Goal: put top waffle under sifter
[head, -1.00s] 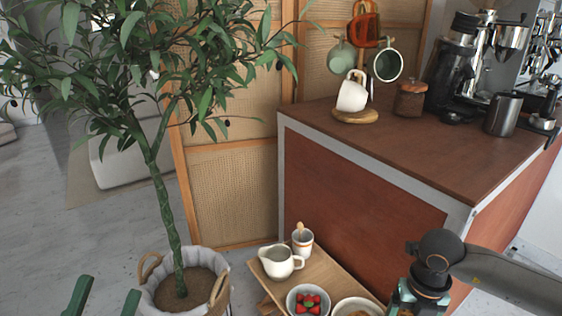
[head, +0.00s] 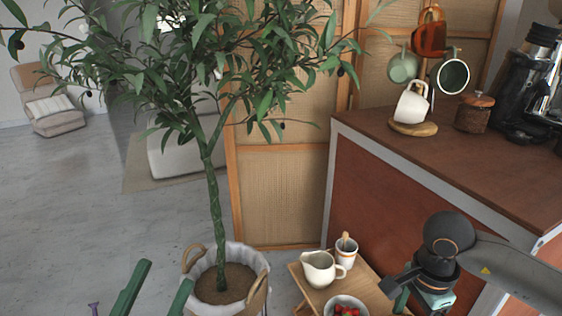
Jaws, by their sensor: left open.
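No waffle and no sifter can be made out in the head view now. The small wooden table (head: 372,272) is cut off by the bottom edge, and my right arm covers part of its right side. My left gripper (head: 155,292) shows at the bottom left. Its two green fingers are apart with nothing seen between them, left of the potted tree. My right gripper (head: 428,298) hangs at the table's right side. Its fingertips are cut off, so its opening is unclear.
A cream jug (head: 318,270), a cup with a wooden stick (head: 346,254) and a bowl of strawberries (head: 345,308) stand on the table. A tree in a basket (head: 243,302) stands left of it. The coffee cart (head: 400,200) rises behind. Grey floor at left is open.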

